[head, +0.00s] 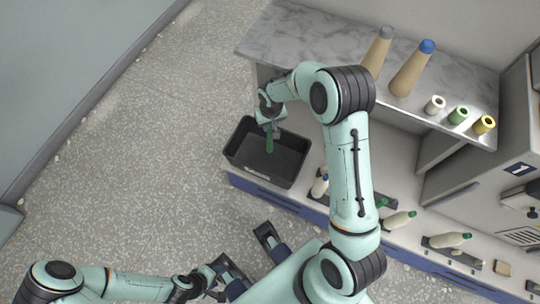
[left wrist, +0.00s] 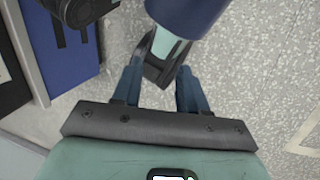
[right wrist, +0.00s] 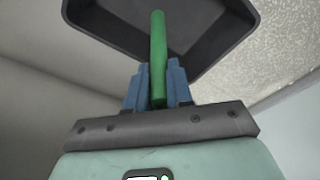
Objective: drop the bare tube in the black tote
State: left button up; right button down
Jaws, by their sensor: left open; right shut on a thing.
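The bare tube is a thin green cylinder (head: 269,143) with no yarn on it. My right gripper (head: 269,127) is shut on it and holds it over the black tote (head: 240,160). In the right wrist view the tube (right wrist: 158,50) stands between the fingers of the right gripper (right wrist: 158,88), with the dark tote (right wrist: 225,40) behind it. The tote's visible floor looks empty. My left gripper (head: 222,277) is low at the left front, open and empty; it also shows in the left wrist view (left wrist: 158,85).
A marble shelf (head: 300,40) holds two tan cones (head: 412,72) and several small spools (head: 458,115). On the lower counter, several wound bobbins (head: 398,220) lie in holders beside the tote. Open speckled floor (head: 150,130) lies to the left.

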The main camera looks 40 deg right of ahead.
notch_tip(320, 180, down, 4)
jog(key=b, duration=0.2)
jog(key=shift+f+b, duration=0.1)
jog(key=shift+b, duration=0.2)
jog(key=shift+f, duration=0.45)
pick_arm(q)
jog(key=f, duration=0.1)
jog(key=w+f, duration=0.2)
jog(key=shift+a+t, duration=0.25)
jog(key=shift+t, duration=0.15)
pick_arm(e)
jog(key=c, duration=0.9)
grip_release()
jog(key=shift+r, duration=0.15)
pick_arm(q)
jog(key=shift+s+d+r+g+p, duration=0.25)
jog(key=shift+s+r+g+p, duration=0.15)
jog(key=shift+s+r+p, duration=0.65)
pick_arm(e)
notch_tip(320, 180, up, 13)
send_over(270, 131)
jog(key=shift+s, duration=0.25)
pick_arm(q)
jog(key=shift+w+r, duration=0.1)
jog(key=shift+w, duration=0.1)
